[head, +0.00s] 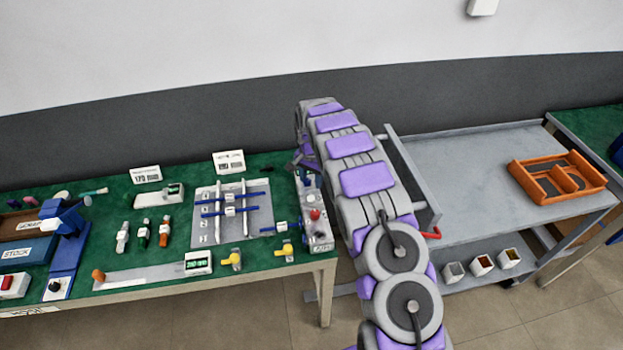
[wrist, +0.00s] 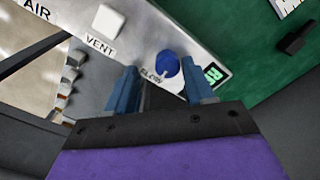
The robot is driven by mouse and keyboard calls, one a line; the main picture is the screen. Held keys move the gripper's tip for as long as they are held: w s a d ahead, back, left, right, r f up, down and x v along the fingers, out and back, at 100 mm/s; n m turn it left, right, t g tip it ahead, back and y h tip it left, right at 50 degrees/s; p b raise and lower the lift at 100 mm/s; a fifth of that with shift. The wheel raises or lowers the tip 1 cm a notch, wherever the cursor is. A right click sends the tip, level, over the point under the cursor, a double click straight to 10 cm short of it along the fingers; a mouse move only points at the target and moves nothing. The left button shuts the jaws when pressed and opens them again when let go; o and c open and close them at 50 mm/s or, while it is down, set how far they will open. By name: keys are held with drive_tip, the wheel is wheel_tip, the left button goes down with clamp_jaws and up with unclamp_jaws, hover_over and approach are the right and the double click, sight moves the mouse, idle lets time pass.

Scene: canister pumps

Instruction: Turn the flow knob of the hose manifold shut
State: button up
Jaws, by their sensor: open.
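The hose manifold (head: 318,238) is a pale grey panel at the right end of the green bench in the head view. The wrist view shows its panel (wrist: 135,48) close up, at a slant. The blue flow knob (wrist: 167,63) sits on a white round plate beside a label reading FLOW. My gripper (wrist: 160,82) is open, its two blue fingers on either side of the knob in the picture. The knob appears just past the fingertips; I cannot tell whether they touch it. In the head view my arm hides the far end of the manifold.
A white square cap (wrist: 108,20) marked VENT is near the knob, with a green display (wrist: 212,75) on its other side. A red knob (head: 315,214) stands on the manifold. A grey cart (head: 465,165) with an orange tray (head: 557,177) is to the right.

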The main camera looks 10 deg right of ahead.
drive_tip(key=a, duration=0.2)
drive_tip(key=shift+a, duration=0.3)
drive_tip(key=shift+c, duration=0.8)
drive_tip(key=shift+d, duration=1)
drive_tip(key=c, duration=0.4)
drive_tip(key=shift+f, duration=0.1)
drive_tip(key=c, duration=0.3)
drive_tip(key=shift+a, duration=0.5)
clamp_jaws()
drive_tip(key=shift+s+d, duration=0.1)
drive_tip(key=shift+d, duration=0.1)
